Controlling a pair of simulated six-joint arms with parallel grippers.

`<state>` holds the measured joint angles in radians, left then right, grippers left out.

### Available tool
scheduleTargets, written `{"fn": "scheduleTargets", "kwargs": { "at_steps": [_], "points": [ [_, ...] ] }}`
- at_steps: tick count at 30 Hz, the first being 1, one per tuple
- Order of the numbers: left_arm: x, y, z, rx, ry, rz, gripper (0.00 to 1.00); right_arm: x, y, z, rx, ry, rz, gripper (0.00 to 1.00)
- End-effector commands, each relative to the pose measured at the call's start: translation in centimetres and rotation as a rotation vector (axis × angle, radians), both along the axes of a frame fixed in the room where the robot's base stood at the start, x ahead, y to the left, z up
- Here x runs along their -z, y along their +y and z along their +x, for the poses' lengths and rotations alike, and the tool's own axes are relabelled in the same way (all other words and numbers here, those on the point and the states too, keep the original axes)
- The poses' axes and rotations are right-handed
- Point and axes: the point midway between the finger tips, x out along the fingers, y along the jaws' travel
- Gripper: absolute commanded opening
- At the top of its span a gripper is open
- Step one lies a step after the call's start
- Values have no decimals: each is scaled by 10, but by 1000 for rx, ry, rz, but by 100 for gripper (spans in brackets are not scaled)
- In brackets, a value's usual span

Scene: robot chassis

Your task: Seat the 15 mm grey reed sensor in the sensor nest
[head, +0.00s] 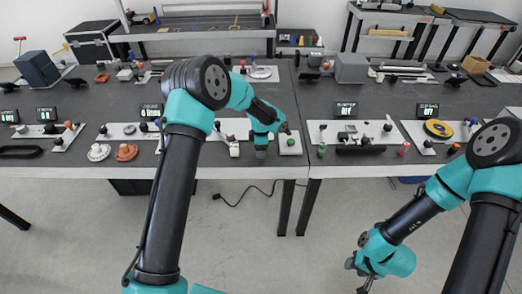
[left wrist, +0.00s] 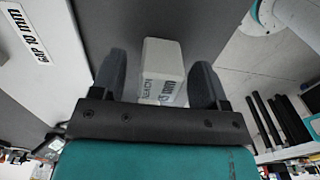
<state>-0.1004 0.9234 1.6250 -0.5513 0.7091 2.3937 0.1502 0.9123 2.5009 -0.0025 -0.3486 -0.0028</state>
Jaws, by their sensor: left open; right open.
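A pale grey block (left wrist: 163,62) with dark lettering lies between the two dark fingers of my left gripper (left wrist: 157,82) in the left wrist view; it looks like the reed sensor. The fingers are open, with a gap visible beside the block. In the head view my left gripper (head: 261,152) points down near the front edge of the table, and the block cannot be made out there. My right gripper (head: 361,270) is low at the right, in front of the table and away from it, open. I cannot tell which fixture is the sensor nest; my left arm covers part of the middle panel (head: 235,128).
A white pad with a green button (head: 290,141) stands just right of my left gripper. A white panel with a small display (head: 346,109) lies further right. Orange (head: 126,152) and white (head: 98,152) round parts lie at the left. Open floor lies before the table.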

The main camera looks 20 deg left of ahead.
Motion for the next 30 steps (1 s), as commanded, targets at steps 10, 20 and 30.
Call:
{"fn": "scheduleTargets", "kwargs": {
  "at_steps": [10,20,30],
  "points": [
    [2,0,0,0,-1,0,68,0,0,0,0,0,0,43],
    [2,0,0,0,-1,0,52,0,0,0,0,0,0,43],
    [2,0,0,0,-1,0,19,0,0,0,0,0,0,43]
  ]
}}
